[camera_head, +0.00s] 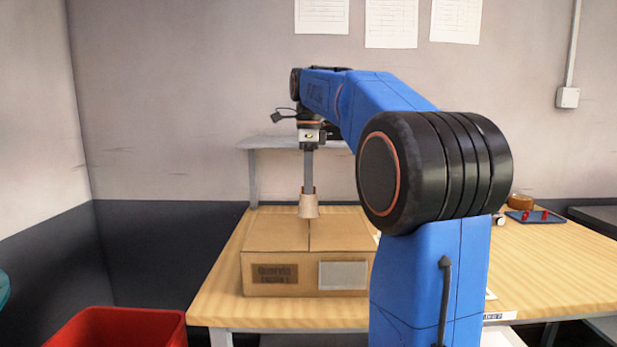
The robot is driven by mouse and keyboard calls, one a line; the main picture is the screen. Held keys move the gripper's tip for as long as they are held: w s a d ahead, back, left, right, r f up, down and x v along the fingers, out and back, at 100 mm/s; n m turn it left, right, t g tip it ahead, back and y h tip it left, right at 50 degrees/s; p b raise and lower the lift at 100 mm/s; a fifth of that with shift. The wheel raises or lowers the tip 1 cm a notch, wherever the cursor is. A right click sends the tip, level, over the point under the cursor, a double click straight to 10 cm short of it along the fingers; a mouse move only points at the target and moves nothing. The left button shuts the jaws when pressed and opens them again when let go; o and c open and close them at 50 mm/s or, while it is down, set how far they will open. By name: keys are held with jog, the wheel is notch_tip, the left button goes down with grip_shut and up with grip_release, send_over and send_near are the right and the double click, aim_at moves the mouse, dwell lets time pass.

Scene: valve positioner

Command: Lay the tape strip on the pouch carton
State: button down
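The pouch carton (272,236) is a closed brown cardboard box with a dark printed label and a pale label on its front. A seam runs across its top. My gripper (309,195) points straight down above the carton, near the seam. A tan piece, which looks like the tape strip (309,208), hangs at the fingertips. My gripper appears shut on it, though the fingers are seen edge-on. The strip's lower edge looks just above or at the carton's top; I cannot tell whether they touch.
The carton stands on a wooden table (222,289). A blue tray (548,219) with red items and a brown round object (521,201) lie at the right. A red bin (116,330) stands at front left. My arm hides the table's middle. A grey shelf (270,143) stands behind.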

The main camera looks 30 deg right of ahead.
jog(key=shift+f, duration=2.6)
jog(key=shift+d+f, duration=0.1)
jog(key=shift+f, duration=0.4)
dwell(0.3)
jog(key=c, duration=2)
grip_release()
jog(key=shift+r, duration=0.1)
notch_tip(320, 180, up, 17)
jog(key=shift+r, duration=0.1)
